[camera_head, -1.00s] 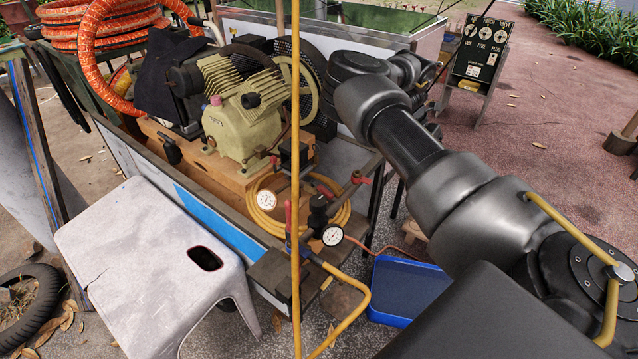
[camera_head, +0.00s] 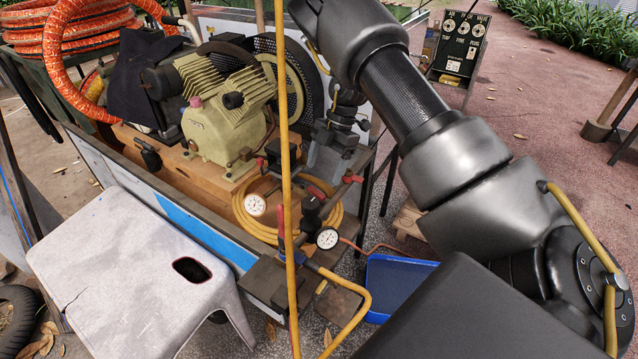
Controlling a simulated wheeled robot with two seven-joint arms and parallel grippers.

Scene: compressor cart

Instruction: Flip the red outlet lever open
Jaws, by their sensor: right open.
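Red handles show on the pipework at the front of the compressor cart. One upright red lever (camera_head: 280,222) stands beside the yellow hose, left of the black regulator (camera_head: 311,210). Another red handle (camera_head: 352,178) is on the pipe at the right, and a small red one (camera_head: 261,163) is further back. I cannot tell for sure which is the outlet lever. My right gripper (camera_head: 322,168) points down over the cart's right end, behind the pipework and close to the right red handle. It is open; its fingertips are small and partly hidden. My left gripper is not in view.
The yellow hose (camera_head: 287,120) runs upright in front of the pipework. Two white gauges (camera_head: 328,238) face me. The compressor (camera_head: 222,125) stands behind left, a white stool (camera_head: 125,270) in front left, and a blue tray (camera_head: 396,283) on the ground to the right.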

